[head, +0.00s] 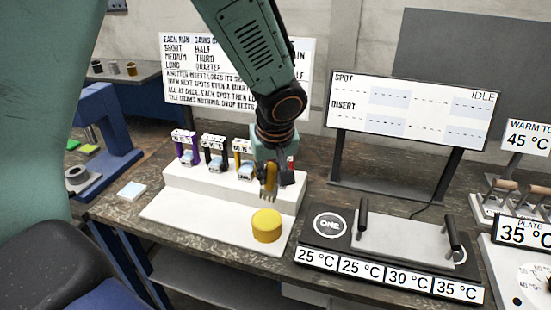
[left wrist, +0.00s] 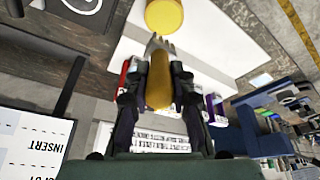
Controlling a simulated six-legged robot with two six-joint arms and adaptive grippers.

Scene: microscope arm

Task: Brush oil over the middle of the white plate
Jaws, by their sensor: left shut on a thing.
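My left gripper (head: 271,172) points down and is shut on a brush with a yellow-orange handle (left wrist: 158,93). The brush's pale bristles (head: 268,194) point down, just above and behind a yellow cylinder (head: 266,226). The bristles (left wrist: 160,44) also show close to the cylinder (left wrist: 164,15) in the left wrist view; I cannot tell if they touch. The cylinder stands on a low white board (head: 185,219). A pale flat plate with two black handles (head: 405,240) lies to the right; I cannot tell which white surface is the task's plate. My right gripper is not in view.
Small colour-marked holders (head: 214,153) stand on a raised white step behind the cylinder. Temperature tags (head: 390,277) line the front of the dark station. A screen (head: 410,110) reading IDLE stands behind it. A small white block (head: 132,190) lies near the table's left edge.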

